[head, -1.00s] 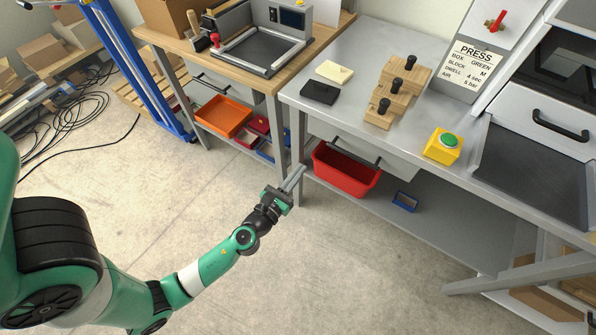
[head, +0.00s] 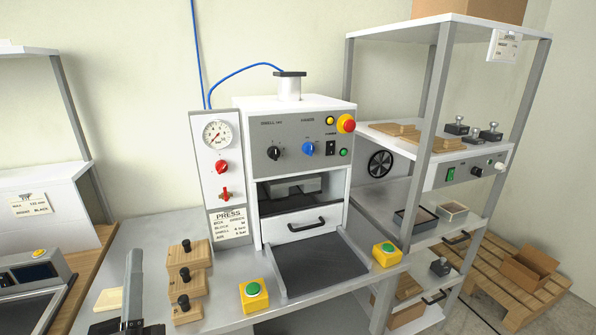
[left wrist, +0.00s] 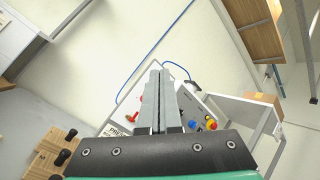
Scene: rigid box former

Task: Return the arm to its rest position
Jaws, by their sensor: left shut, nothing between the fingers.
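My left gripper (head: 134,255) shows at the lower left of the head view, its grey fingers together and pointing up in front of the grey bench. In the left wrist view the shut fingers (left wrist: 160,75) stand upright in the middle with nothing between them. The rest of my left arm is out of the head view. My right gripper is in neither view.
Wooden blocks with black knobs (head: 186,278) and a cream piece (head: 108,299) lie beside the gripper on the bench. The press (head: 300,160) stands behind, with green-button boxes (head: 255,295) in front. A shelf rack (head: 428,130) stands right.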

